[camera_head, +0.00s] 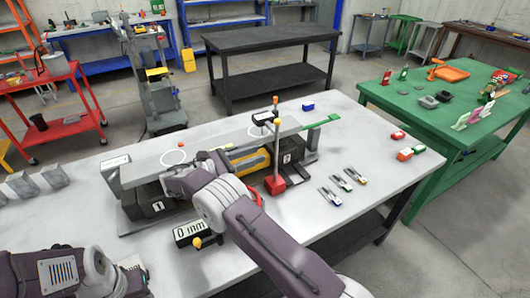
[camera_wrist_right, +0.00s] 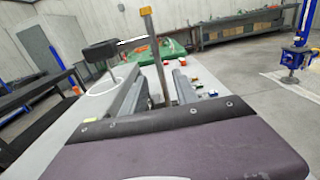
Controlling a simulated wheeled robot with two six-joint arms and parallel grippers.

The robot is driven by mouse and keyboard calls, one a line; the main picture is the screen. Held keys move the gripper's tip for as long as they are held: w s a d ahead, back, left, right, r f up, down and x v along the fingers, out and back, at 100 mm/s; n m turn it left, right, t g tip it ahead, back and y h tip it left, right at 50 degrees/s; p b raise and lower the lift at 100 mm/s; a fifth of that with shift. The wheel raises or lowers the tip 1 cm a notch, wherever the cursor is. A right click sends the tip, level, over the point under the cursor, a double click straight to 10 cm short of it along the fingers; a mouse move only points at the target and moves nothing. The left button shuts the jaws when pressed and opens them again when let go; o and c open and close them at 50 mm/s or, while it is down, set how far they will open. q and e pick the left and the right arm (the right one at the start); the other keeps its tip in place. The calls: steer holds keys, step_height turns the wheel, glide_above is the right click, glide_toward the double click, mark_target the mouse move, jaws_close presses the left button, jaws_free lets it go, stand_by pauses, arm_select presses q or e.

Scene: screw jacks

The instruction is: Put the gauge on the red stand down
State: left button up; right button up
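The red stand (camera_head: 275,185) stands upright on the white table, with a thin post and an orange knob on top. A dark gauge (camera_head: 265,118) sits high on the post, raised above the long grey beam. In the right wrist view the gauge (camera_wrist_right: 100,50) is left of the post (camera_wrist_right: 160,70). My right gripper (camera_wrist_right: 162,90) seems open, its two grey fingers apart, with the post ahead between them. Whether they touch it is unclear. In the head view my right arm hides much of the gripper. My left arm is at the bottom left; its fingers do not show.
A display reading 0 mm (camera_head: 190,233) stands at the front of the jack assembly. Several small clamps (camera_head: 342,183) lie to the right of the stand. A green table (camera_head: 440,115) is at the right and a red cart (camera_head: 60,95) at the left.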

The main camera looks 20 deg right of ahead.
steer(key=shift+a, duration=0.15)
arm_select(q)
steer(key=shift+w+a, duration=0.1)
arm_select(e)
steer(key=s+d+f+m+g+y, duration=0.2)
steer(key=s+d+f+m+y, duration=0.25)
steer(key=s+f+y, duration=0.55)
arm_select(q)
steer(key=shift+s, duration=0.2)
steer(key=shift+w, duration=0.1)
arm_select(e)
steer(key=s+a+f+m+t+y, duration=0.1)
steer(key=s+a+m+y, duration=0.3)
steer(key=s+m, duration=0.3)
steer(key=s+a+f+m+t+y, duration=0.1)
steer(key=s+a+m+y, duration=0.3)
steer(key=s+m, duration=0.3)
steer(key=shift+s+m, duration=0.35)
